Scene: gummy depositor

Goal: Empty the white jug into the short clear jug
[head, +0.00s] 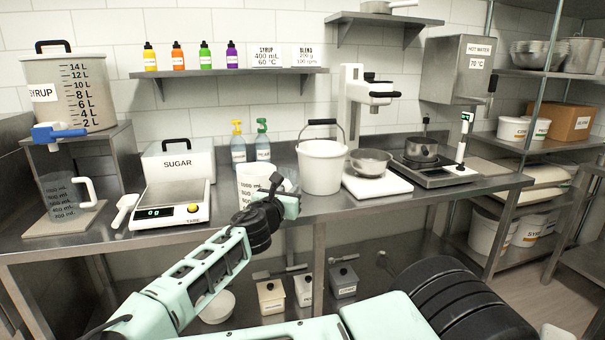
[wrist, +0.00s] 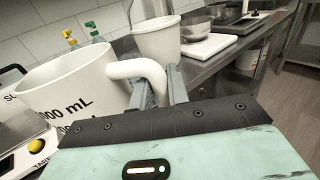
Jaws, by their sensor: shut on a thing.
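The white jug (head: 252,178), with dark volume marks, is near the counter's front edge, right of the scale, and looks roughly upright. My gripper (head: 287,190) is shut on its white handle (wrist: 150,72), which lies between the two fingers (wrist: 160,88) in the wrist view. The jug's wide rim (wrist: 62,68) faces up there; its contents are not visible. My arm hides its base in the head view, so I cannot tell whether it touches the counter. A clear jug (head: 60,200) with a white handle stands at the left on a flat board, under the syrup tank's tap.
Between the jugs stand a scale (head: 170,214) reading 0, a white scoop (head: 124,210) and a sugar bin (head: 178,160). The syrup tank (head: 70,95) is on a raised stand. A white bucket (head: 320,170) and two spray bottles (head: 238,150) stand close to the white jug.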

